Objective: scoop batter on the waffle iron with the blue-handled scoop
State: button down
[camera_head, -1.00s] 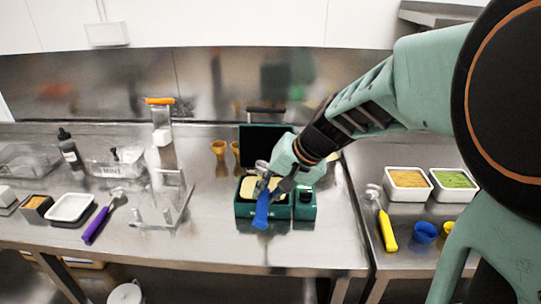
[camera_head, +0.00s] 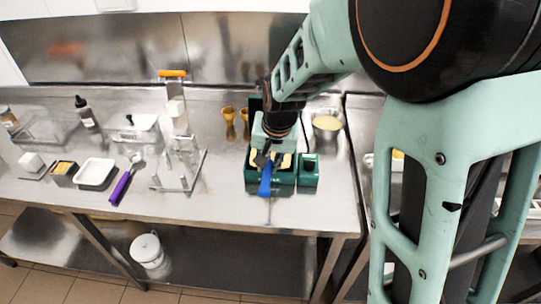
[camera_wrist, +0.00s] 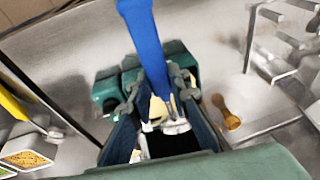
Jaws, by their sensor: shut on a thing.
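The green waffle iron (camera_head: 257,178) stands on the steel table with its lid up. A pale yellow surface shows on its lower plate, partly hidden by my gripper. My gripper (camera_head: 264,158) is over the iron, shut on the blue-handled scoop. The blue handle (camera_head: 265,180) points toward the table's front edge; it also fills the upper middle of the wrist view (camera_wrist: 146,40). The metal scoop head (camera_wrist: 176,127) shows between my fingers in the wrist view; its contents are unclear. A steel container (camera_head: 327,135) with pale yellow batter stands right of the iron.
Two yellow-brown cups (camera_head: 229,120) stand left behind the iron. My arm hides much of the right side.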

jog(key=shift+a+h, duration=0.4)
jog(key=shift+h, duration=0.4)
jog(key=shift+d+r, duration=0.15)
jog(key=shift+r, duration=1.15)
jog(key=shift+d+f, duration=0.1)
jog(key=shift+d, duration=0.05)
